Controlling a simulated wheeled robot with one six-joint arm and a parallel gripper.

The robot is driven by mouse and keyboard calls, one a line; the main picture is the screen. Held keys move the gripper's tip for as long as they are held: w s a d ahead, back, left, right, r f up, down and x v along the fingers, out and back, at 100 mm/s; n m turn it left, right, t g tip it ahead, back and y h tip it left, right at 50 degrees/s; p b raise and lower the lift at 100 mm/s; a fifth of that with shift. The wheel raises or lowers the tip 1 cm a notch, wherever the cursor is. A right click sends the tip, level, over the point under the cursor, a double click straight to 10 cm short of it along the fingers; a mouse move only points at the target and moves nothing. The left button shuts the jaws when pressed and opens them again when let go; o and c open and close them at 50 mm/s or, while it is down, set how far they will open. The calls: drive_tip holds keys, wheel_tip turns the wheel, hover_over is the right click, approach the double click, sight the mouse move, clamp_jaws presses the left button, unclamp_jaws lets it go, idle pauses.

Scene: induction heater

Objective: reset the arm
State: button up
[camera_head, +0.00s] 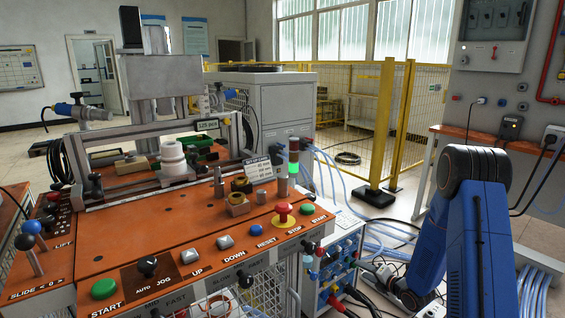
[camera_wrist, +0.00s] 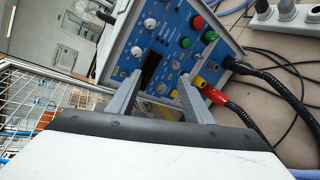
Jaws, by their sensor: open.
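My arm (camera_head: 465,240) is blue and black and stands bent at the right of the head view, to the right of the orange control bench (camera_head: 150,245). Its lower end reaches down near the floor cables. In the wrist view my gripper (camera_wrist: 160,77) shows two grey fingers spread apart with nothing between them. Beyond the fingers is a blue-faced control unit (camera_wrist: 172,50) with knobs, a green button and a red button. I cannot tell the exact gap between the fingertips and this unit.
A power strip (camera_wrist: 285,18) lies on the floor. A wire rack (camera_wrist: 35,105) is at the left of the wrist view. Blue hoses (camera_head: 385,235) cross the floor between bench and arm. A yellow fence (camera_head: 420,110) stands behind.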

drive_tip(key=s+d+r+m+g+h, duration=0.1)
drive_tip(key=s+r+m+h, duration=0.1)
drive_tip(key=s+r+m, duration=0.45)
drive_tip(key=s+d+r+m+g+h, duration=0.1)
drive_tip(key=s+r+m+h, duration=0.2)
drive_tip(key=r, duration=0.7)
drive_tip(key=s+d+r+m+g+h, duration=0.1)
drive_tip(key=s+r+m+h, duration=0.1)
drive_tip(key=s+r+m, duration=0.45)
drive_tip(key=s+a+r+m+g, duration=0.1)
drive_tip(key=s+a+r+m, duration=0.1)
drive_tip(key=s, duration=0.9)
drive_tip(key=s+a+r+m+g, duration=0.2)
drive_tip(key=s+m, duration=0.4)
drive_tip(key=s, duration=0.4)
drive_tip(key=s+a+r+m+g+y, duration=0.1)
drive_tip(key=s+a+r+m, duration=0.2)
drive_tip(key=s, duration=0.8)
drive_tip(key=shift+s+a+r+m, duration=0.35)
drive_tip(key=shift+r+m, duration=0.25)
drive_tip(key=shift+r, duration=0.35)
drive_tip(key=shift+w+a, duration=0.1)
